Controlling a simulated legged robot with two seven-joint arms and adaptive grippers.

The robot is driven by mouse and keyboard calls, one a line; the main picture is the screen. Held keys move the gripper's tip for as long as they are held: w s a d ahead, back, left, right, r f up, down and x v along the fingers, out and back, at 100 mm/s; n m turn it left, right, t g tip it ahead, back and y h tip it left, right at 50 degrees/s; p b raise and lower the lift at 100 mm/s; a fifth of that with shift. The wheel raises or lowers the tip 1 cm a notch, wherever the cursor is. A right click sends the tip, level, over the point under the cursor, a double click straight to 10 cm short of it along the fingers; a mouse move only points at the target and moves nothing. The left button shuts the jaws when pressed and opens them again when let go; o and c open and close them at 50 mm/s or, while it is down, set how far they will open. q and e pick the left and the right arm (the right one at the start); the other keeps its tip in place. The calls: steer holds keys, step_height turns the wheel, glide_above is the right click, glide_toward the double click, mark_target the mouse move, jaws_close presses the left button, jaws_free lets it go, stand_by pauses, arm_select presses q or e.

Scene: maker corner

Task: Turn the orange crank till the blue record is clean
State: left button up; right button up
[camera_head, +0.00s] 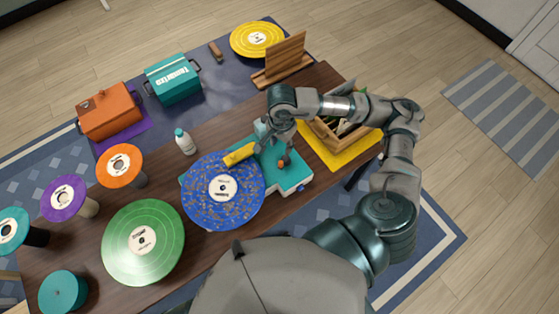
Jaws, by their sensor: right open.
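The blue record (215,211) lies flat on the teal cleaning machine (291,181), with brownish specks spread over its surface and a pale label in the middle. A yellow roller or brush arm (239,154) reaches over the record's upper right edge. The small orange crank (283,162) stands on the machine's top, right of the record. My right gripper (267,132) is open, above and slightly left of the crank, and looks apart from it. Its fingertips are small and partly hidden by the wrist. My left gripper is not in view.
A green record (120,262) lies left of the machine, with orange (111,168), purple (60,197) and teal records on stands beyond. A wooden crate (337,136) on a yellow mat (359,154) sits close to my right arm.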

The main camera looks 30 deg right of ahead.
mark_target(281, 162)
step_height(281, 162, down, 14)
steer(key=shift+f+p, duration=0.1)
steer(key=shift+p, duration=0.35)
jaws_close()
